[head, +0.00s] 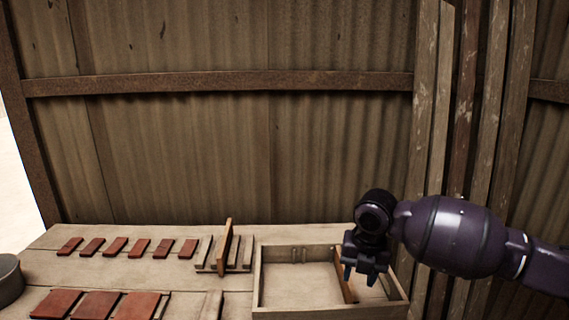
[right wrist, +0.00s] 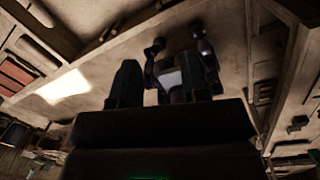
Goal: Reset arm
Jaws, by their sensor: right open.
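My right gripper (head: 360,277) is dark purple and hangs fingers down over the right part of a shallow wooden tray (head: 257,283). Its fingers are apart with nothing between them. A thin wooden divider (head: 345,284) stands in the tray just beside the fingers; I cannot tell whether they touch. In the right wrist view the two dark fingers (right wrist: 166,85) also stand apart and empty. My left gripper is in no view.
Several small red tiles (head: 115,245) lie in a row on the wooden table (head: 205,228). Larger red tiles (head: 95,305) lie nearer. A slatted wooden rack (head: 205,255) holds an upright board (head: 227,245). A grey round container (head: 8,275) is at left. A corrugated wall (head: 250,150) stands behind.

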